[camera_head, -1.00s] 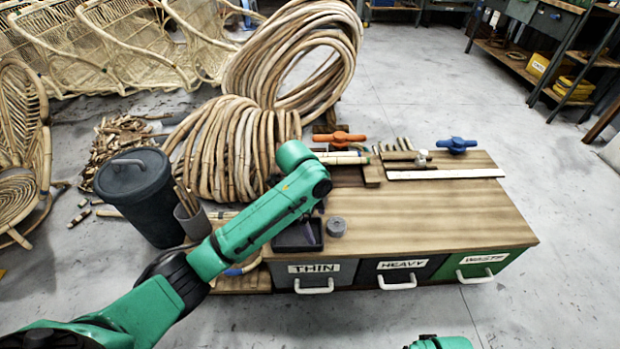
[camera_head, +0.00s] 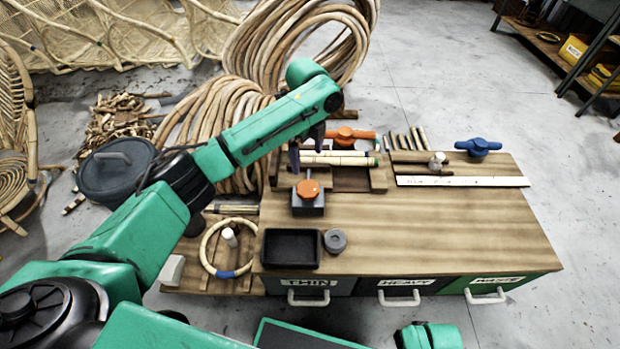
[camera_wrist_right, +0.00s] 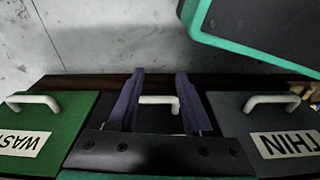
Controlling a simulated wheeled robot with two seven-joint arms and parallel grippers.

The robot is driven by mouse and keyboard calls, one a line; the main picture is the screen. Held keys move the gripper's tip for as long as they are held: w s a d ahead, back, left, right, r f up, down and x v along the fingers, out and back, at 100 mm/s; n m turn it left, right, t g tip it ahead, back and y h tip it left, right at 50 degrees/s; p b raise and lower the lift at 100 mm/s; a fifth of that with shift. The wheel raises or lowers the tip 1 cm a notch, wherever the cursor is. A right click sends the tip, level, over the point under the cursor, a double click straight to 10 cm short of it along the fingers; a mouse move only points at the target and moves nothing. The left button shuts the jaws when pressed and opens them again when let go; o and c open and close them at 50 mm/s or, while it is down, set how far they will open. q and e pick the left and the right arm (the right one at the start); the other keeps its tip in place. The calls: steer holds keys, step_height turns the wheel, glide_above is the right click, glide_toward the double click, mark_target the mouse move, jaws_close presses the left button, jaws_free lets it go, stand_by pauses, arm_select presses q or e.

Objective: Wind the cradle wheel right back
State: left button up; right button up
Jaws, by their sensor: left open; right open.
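An orange wheel (camera_head: 308,188) sits on a dark block at the front of a wooden cradle (camera_head: 350,178) on the bench. Several pale rattan poles (camera_head: 335,158) lie across the cradle. My left gripper (camera_head: 306,148) points down just behind the wheel, over the left end of the poles. It is open, partly hidden by its own arm, and looks apart from the wheel. My right gripper (camera_wrist_right: 158,90) is open and empty in the right wrist view, in front of the drawer fronts, with a white drawer handle (camera_wrist_right: 160,100) showing between its fingers.
An orange-handled tool (camera_head: 346,134) lies behind the poles and a blue-handled one (camera_head: 478,146) at the back right. A black tray (camera_head: 291,248), a grey ring (camera_head: 335,241) and a rattan hoop (camera_head: 228,248) are at the front left. The bench's right front is clear.

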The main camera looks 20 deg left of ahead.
mark_target(308, 188)
arm_select(q)
step_height(308, 188, down, 12)
steer(key=b, duration=0.3)
steer(key=shift+s+f, duration=0.1)
steer(key=shift+f, duration=0.25)
steer(key=c, duration=1.2)
steer(key=shift+r, duration=0.1)
steer(key=shift+c, duration=0.2)
arm_select(e)
step_height(308, 188, up, 8)
steer(key=w+a, duration=0.1)
steer(key=w, duration=0.1)
steer(key=shift+w+a+f, duration=0.15)
steer(key=shift+w+a, duration=0.05)
steer(key=shift+a, duration=0.2)
